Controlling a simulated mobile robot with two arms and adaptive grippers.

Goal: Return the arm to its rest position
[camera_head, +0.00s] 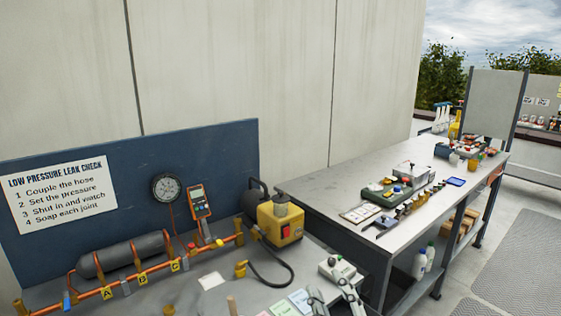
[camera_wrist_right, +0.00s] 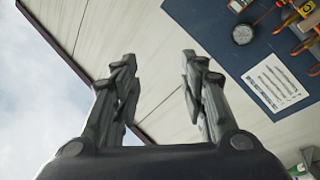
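My right gripper (camera_head: 335,299) shows at the bottom edge of the head view, in front of the bench with the leak-check rig. In the right wrist view its two dark fingers (camera_wrist_right: 158,65) stand apart with nothing between them. That view is turned and shows the wall, sky and part of the blue board behind the open fingers. The rest of the right arm is out of the head view. My left gripper is in neither view.
The blue board (camera_head: 232,150) stands behind copper pipework (camera_head: 140,279), a yellow pump (camera_head: 280,221) and a black hose (camera_head: 279,281). A small pale device (camera_head: 341,270) is near my gripper. A second bench (camera_head: 310,192) holds several tools; floor (camera_head: 520,255) is clear at right.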

